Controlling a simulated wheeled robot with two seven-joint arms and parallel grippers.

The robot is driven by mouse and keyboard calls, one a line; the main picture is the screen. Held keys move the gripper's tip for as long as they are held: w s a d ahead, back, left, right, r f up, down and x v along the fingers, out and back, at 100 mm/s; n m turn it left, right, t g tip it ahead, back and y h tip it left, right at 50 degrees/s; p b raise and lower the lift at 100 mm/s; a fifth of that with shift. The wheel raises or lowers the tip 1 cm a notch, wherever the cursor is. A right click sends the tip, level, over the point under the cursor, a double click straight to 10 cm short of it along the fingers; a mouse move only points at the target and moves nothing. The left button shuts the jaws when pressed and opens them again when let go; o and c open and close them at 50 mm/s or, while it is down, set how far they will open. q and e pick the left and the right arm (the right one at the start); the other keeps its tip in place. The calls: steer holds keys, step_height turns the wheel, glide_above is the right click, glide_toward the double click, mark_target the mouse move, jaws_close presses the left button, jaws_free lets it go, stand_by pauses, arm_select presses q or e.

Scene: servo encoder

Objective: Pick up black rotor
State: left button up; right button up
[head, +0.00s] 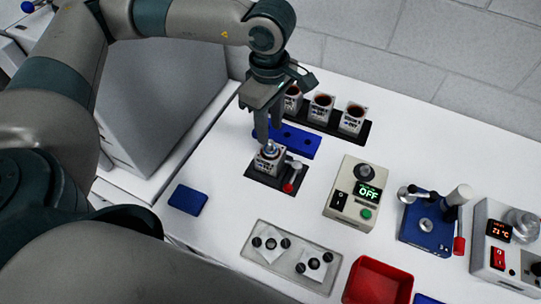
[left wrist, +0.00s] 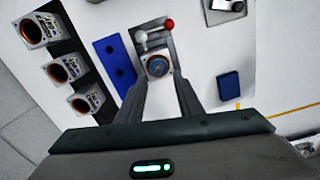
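My left gripper (head: 268,128) points down over a labelled can (head: 270,160) in a black fixture (head: 260,174). In the left wrist view, the gripper's two fingers (left wrist: 163,98) are apart, with the can (left wrist: 157,66) showing between and beyond them. A silvery-blue round part shows in the can's top; I cannot tell whether the fingers touch it. Several small black round parts (head: 314,264) lie on a pale tray (head: 250,230) at the front. I cannot tell which thing is the black rotor. My right gripper is not in view.
Three cans with copper-coloured insides (head: 321,108) stand in a black rack behind. A blue plate with holes (head: 300,142) lies between.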

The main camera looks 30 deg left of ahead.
mark_target(271, 141)
arm_select(q)
steer(key=shift+f+p, duration=0.5)
steer(key=shift+p, duration=0.15)
step_height(271, 141, down, 3)
steer(key=shift+w+r+p, duration=0.1)
steer(key=shift+p, duration=0.75)
steer(key=shift+f, duration=0.55)
jaws_close()
